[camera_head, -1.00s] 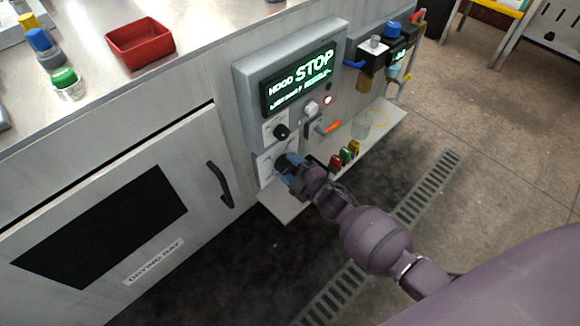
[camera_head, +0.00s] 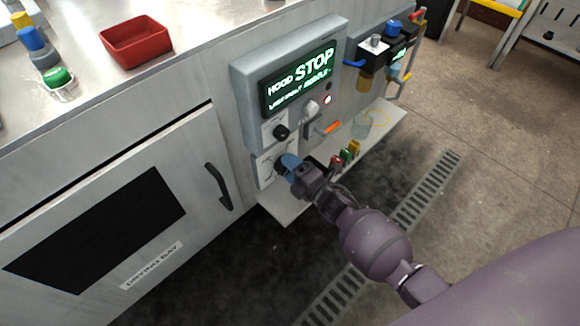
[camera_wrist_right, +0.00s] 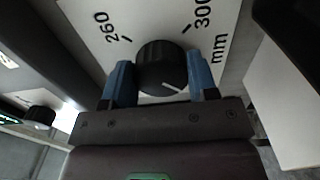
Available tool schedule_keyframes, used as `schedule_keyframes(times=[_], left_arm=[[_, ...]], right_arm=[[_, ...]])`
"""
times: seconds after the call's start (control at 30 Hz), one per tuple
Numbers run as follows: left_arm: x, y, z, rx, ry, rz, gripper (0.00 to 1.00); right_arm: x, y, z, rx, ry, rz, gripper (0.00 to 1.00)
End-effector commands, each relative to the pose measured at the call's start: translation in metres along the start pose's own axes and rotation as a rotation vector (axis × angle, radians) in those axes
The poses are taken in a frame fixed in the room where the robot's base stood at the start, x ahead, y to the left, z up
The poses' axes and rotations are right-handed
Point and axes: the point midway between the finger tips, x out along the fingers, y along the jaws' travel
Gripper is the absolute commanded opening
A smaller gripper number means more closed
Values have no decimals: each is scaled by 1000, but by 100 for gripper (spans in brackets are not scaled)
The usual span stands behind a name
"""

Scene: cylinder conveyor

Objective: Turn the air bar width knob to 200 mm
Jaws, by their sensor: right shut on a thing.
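The black round knob (camera_wrist_right: 161,66) sits on a white dial plate (camera_wrist_right: 85,22) in the right wrist view. The plate shows the marks 260 and 300 and the letters mm. The knob's white pointer line lies toward the lower right of its face. My right gripper (camera_wrist_right: 160,80) has its two blue fingers on opposite sides of this knob and is shut on it. In the head view, the right gripper (camera_head: 289,167) is at the lower dial plate of the grey control panel (camera_head: 244,80), and hides most of the knob. My left gripper is not in view.
Another black knob (camera_head: 282,132) sits just above, below the lit STOP display (camera_head: 300,78). An orange-handled lever (camera_head: 330,127) is to the right. A small shelf (camera_head: 385,128) with colored items projects below the panel. A cabinet door handle (camera_head: 219,186) is to the left.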

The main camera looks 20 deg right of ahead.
Motion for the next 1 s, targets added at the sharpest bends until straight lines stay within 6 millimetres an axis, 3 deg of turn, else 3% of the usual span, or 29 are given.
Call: schedule_keyframes(times=[0.37,0.4,0.53,1.0], left_arm=[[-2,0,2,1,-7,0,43],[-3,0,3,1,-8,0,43],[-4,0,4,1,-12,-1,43],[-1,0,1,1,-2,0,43]], right_arm=[[0,-1,0,-7,0,-2,30],[0,-1,0,-6,0,-2,60],[0,-1,0,-5,0,-1,79],[-2,0,2,-4,1,-1,79]])
